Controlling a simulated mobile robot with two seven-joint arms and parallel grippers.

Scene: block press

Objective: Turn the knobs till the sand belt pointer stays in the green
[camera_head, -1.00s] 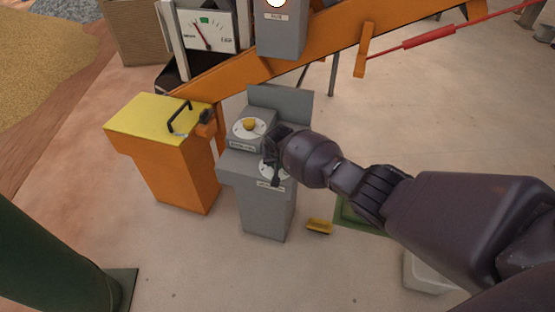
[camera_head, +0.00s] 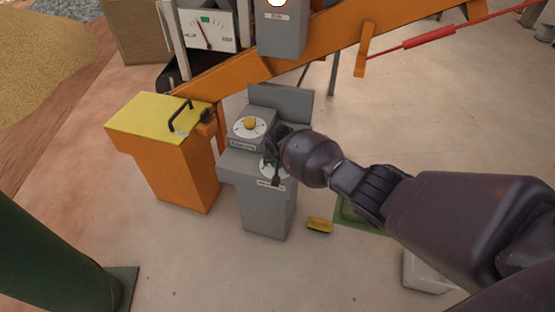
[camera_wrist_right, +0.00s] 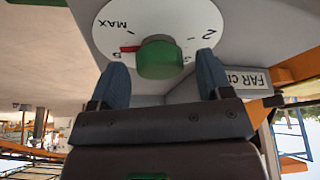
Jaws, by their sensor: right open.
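The gauge (camera_head: 207,30) stands at the top of the head view. Its thin red pointer leans left of upright, its tip close to the left side of the small green patch. A grey pedestal (camera_head: 265,205) carries a yellow knob (camera_head: 249,122) on its upper dial and a lower white dial, partly hidden by my right gripper (camera_head: 273,160). In the right wrist view that gripper (camera_wrist_right: 161,70) is open, its blue fingers on either side of a green knob (camera_wrist_right: 159,58). A red mark lies left of the knob, below "MAX". Finger contact is unclear. My left gripper is out of view.
An orange cabinet with a yellow top (camera_head: 155,115) and black handle stands left of the pedestal. The orange conveyor frame (camera_head: 235,72) runs behind it. A small yellow object (camera_head: 319,226) lies on the floor to the right. A green column stands at lower left.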

